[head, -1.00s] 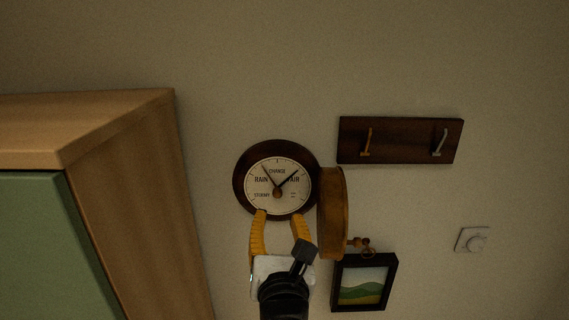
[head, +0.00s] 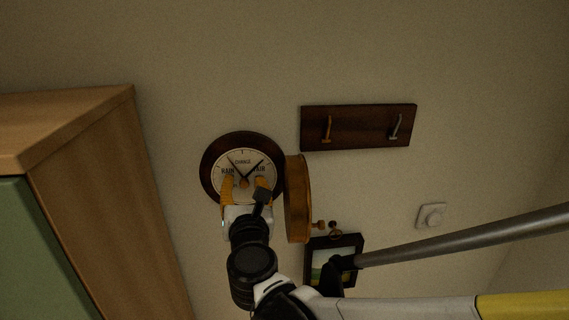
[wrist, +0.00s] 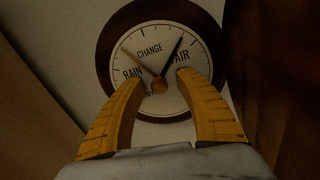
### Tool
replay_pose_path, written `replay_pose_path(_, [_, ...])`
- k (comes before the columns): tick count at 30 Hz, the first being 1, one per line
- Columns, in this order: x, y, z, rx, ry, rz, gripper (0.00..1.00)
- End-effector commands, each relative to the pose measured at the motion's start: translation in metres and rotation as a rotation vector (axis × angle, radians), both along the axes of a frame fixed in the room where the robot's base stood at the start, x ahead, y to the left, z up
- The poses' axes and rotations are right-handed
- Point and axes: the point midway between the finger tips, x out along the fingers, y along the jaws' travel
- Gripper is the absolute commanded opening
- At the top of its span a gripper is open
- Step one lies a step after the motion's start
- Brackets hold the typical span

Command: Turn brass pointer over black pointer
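A round wall barometer (head: 208,158) with a dark wooden rim hangs on the wall; its white dial also shows in the wrist view (wrist: 150,33). The brass pointer (wrist: 138,63) points up and left, between RAIN and CHANGE. The black pointer (wrist: 173,57) points up and right, by FAIR. The pointers are well apart. A small brass knob (wrist: 159,87) sits at the dial's centre. My gripper (head: 245,183) is open and empty in front of the lower dial. In the wrist view its yellow fingertips (wrist: 160,78) lie on either side of the knob; contact cannot be told.
A brass-coloured round cover (head: 298,200) stands swung open just right of the dial, close to my gripper. A wooden cabinet (head: 110,190) stands left.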

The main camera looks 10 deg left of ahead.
Motion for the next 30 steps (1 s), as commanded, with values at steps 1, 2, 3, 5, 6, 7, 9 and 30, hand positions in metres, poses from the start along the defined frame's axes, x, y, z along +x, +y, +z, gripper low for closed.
replay_pose_path(1, [-0.0002, 0.0, 0.0, 0.0, 0.0, 0.0, 0.31])
replay_pose_path(2, [-0.0003, 0.0, 0.0, 0.0, 0.0, 0.0, 0.21])
replay_pose_path(3, [-0.0003, 0.0, 0.0, 0.0, 0.0, 0.0, 0.09])
replay_pose_path(5, [-0.0004, 0.0, 0.0001, 0.0, 0.0, 0.0, 0.0])
replay_pose_path(6, [-0.0004, 0.0, 0.0001, 0.0, 0.0, 0.0, 0.0])
replay_pose_path(7, [-0.0004, 0.0, 0.0001, 0.0, 0.0, 0.0, 0.0])
replay_pose_path(9, [-0.0004, 0.0, 0.0001, 0.0, 0.0, 0.0, 0.0])
replay_pose_path(30, [-0.0008, 0.0004, -0.0026, 0.298, 0.072, 0.0, 0.0])
